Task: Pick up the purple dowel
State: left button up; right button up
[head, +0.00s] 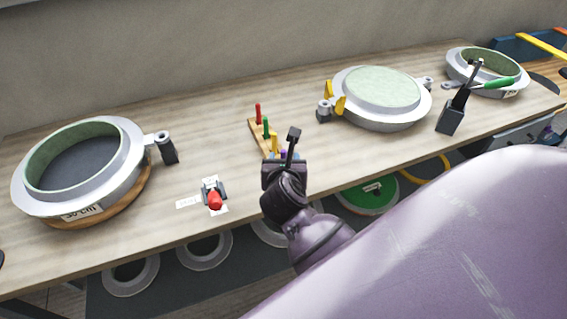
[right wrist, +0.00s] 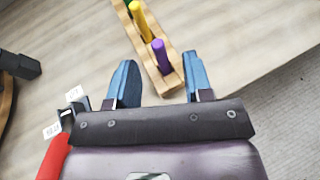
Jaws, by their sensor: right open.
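The purple dowel (right wrist: 161,57) stands upright at the near end of a wooden peg rack (right wrist: 172,84) in the right wrist view. It is between the lines of my right gripper's two blue fingers, a little beyond them, and nothing holds it. In the head view only a small part of the purple dowel (head: 283,154) shows, mostly hidden by my right gripper (head: 286,159). My right gripper (right wrist: 160,84) is open and empty, over the near end of the rack. My left gripper is not in view.
Yellow (head: 275,142), green (head: 266,128) and red (head: 258,113) dowels stand behind on the rack. Round moulds stand left (head: 135,170) and right (head: 420,105). The bench's front edge is close.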

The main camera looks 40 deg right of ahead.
aim_at(283, 153)
jog(key=shift+x, duration=2.65)
jog(key=shift+w+r, duration=0.15)
grip_shut()
